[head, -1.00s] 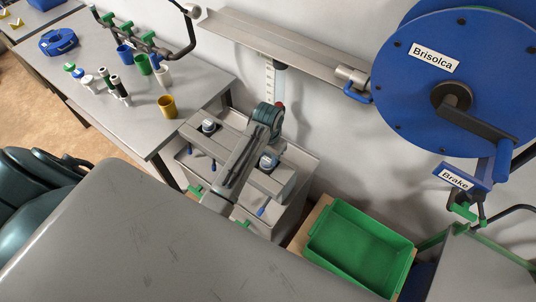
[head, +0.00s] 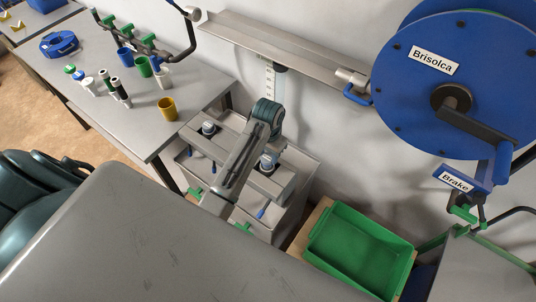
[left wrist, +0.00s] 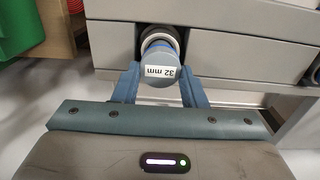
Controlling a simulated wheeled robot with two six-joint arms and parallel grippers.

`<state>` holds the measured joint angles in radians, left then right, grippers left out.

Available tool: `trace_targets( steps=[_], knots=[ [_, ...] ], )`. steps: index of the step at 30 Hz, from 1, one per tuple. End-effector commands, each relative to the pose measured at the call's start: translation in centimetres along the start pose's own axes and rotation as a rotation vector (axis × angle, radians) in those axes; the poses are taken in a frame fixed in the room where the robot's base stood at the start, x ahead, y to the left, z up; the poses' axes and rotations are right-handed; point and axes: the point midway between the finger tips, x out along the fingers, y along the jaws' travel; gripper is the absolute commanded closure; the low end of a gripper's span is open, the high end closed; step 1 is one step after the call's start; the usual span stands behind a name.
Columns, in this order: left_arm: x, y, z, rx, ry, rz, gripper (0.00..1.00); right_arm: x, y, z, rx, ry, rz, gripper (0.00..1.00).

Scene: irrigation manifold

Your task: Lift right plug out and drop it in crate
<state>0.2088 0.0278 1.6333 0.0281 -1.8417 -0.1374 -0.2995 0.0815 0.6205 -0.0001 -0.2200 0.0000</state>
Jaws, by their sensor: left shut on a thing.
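The right plug (left wrist: 160,68) has a round grey-blue cap marked "32 mm", with blue and a pale ring behind it. My left gripper (left wrist: 160,90) is shut on it, one finger on each side of the cap. In the head view the left gripper (head: 267,163) is at the right end of the grey manifold (head: 238,160), partly hidden by my arm. I cannot tell how far the plug is out of its socket. The left plug (head: 208,128) stands in the manifold. The green crate (head: 322,249) is to the right and looks empty. My right gripper is out of view.
A large blue reel (head: 400,90) and a brake lever (head: 460,180) are at the right. A metal rail (head: 290,52) runs along the wall.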

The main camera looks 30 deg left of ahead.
Motion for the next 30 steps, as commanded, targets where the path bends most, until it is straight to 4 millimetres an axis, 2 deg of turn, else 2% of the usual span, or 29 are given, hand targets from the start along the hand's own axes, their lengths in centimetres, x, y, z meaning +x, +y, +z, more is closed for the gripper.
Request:
trace_targets(
  steps=[30],
  knots=[
    [-3.1, 0.0, 0.0, 0.000, 0.001, 0.000, 0.89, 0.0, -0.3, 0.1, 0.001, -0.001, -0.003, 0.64]
  ],
)
